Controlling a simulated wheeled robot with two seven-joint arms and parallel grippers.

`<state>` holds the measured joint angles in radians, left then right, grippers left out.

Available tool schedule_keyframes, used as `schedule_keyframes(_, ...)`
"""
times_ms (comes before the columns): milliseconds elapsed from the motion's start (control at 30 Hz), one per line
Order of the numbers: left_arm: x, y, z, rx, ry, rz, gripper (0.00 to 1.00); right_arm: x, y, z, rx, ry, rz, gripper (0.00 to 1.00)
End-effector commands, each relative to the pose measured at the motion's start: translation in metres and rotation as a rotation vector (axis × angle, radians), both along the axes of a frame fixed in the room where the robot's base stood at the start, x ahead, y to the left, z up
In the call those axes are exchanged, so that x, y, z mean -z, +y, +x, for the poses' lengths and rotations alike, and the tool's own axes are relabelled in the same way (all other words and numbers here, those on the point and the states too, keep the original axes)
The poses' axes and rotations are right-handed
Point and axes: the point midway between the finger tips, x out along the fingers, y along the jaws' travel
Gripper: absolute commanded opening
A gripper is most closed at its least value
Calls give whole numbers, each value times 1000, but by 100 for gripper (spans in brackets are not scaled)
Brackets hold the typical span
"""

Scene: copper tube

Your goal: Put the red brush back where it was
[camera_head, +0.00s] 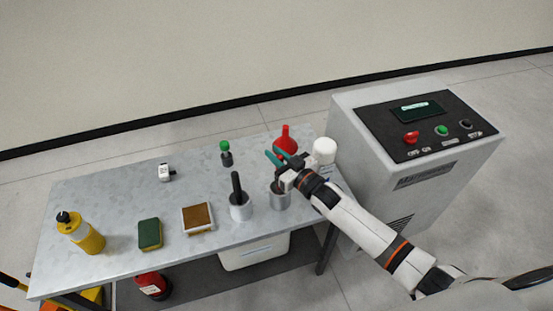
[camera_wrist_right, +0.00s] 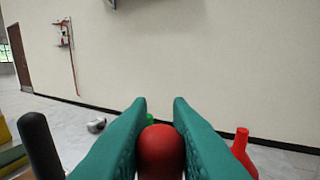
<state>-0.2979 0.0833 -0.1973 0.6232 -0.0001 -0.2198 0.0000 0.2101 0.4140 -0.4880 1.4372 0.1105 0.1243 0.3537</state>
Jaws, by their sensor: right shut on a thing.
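My right gripper (camera_head: 273,158) has teal fingers and is over the right part of the table, above a grey metal cup (camera_head: 280,201). In the right wrist view the gripper (camera_wrist_right: 160,125) is shut on the red brush, whose rounded red handle end (camera_wrist_right: 161,151) shows between the fingers. The rest of the brush is hidden by the gripper in the head view, so I cannot tell whether its lower end is inside the cup. My left gripper is not in view.
A white cup (camera_head: 241,211) with a black-handled tool (camera_head: 236,185) stands just left. A red funnel-shaped bottle (camera_head: 286,141), a white-capped container (camera_head: 324,151) and a green-topped bottle (camera_head: 226,155) stand nearby. The grey machine (camera_head: 390,180) borders the table's right.

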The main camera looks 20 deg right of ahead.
Motion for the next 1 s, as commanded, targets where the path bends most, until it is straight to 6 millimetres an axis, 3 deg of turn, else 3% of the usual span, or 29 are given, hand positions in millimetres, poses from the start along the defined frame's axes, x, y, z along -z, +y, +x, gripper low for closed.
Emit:
schedule_keyframes(133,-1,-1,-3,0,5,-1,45,15,0,0,0,-1,0,0)
schedule_keyframes(467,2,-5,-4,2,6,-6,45,19,0,0,0,-3,-1,0)
schedule_keyframes(500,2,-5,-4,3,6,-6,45,19,0,0,0,-3,-1,20)
schedule_keyframes(633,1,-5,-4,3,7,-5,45,18,0,0,0,-2,-1,40)
schedule_keyframes(1000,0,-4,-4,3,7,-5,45,17,-2,-3,0,-1,-2,40)
